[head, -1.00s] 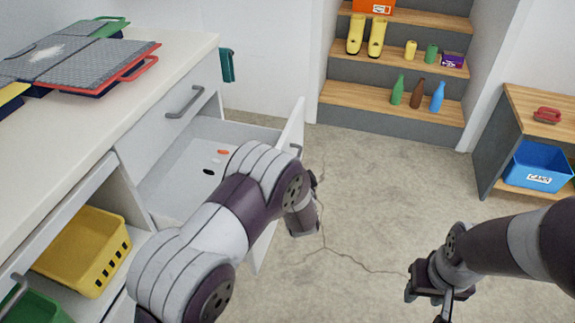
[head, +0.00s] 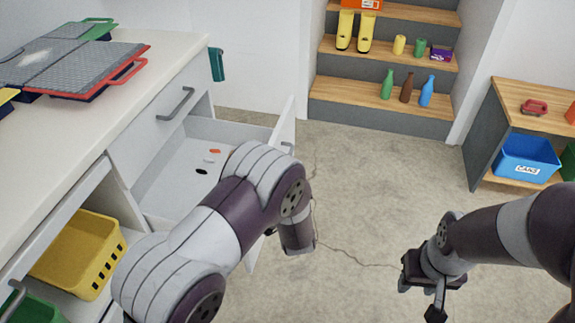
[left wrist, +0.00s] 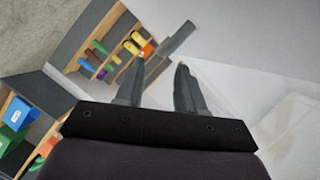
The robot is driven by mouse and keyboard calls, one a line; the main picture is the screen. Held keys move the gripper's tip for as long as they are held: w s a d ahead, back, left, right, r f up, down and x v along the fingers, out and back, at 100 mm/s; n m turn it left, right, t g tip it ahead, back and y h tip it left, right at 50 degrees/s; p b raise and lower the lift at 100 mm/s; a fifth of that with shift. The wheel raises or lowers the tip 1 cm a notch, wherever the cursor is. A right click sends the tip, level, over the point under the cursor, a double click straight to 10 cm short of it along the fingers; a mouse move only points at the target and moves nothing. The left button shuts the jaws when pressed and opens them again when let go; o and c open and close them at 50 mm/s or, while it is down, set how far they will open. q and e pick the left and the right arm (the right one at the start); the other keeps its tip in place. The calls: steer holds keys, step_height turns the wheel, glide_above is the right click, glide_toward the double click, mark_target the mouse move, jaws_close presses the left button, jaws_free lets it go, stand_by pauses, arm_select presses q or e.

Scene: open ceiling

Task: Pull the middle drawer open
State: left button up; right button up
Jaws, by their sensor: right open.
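The middle drawer (head: 180,178), white and under a closed top drawer (head: 160,121), stands pulled well out of the counter cabinet. A few small items lie inside it. A grey handle (head: 287,147) shows on its front (head: 285,124). In the head view my left arm covers part of the drawer and my left gripper is hidden. In the left wrist view the left gripper (left wrist: 158,78) has its fingers apart, with nothing visible between them. A grey bar (left wrist: 178,38) lies beyond the fingertips. My right gripper (head: 437,300) is open and empty over the floor, away from the drawer.
A yellow basket (head: 78,254) sits in the open cabinet bay at left. Grey-topped cases (head: 70,70) lie on the counter (head: 165,50). Stepped shelves (head: 380,98) with bottles and boots stand at the back. A bench (head: 485,130) holds a blue bin (head: 527,158). The floor between is clear.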

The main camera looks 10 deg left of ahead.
arm_select(q)
steer(key=p+v, duration=0.1)
steer(key=v, duration=0.6)
steer(key=shift+f, duration=0.1)
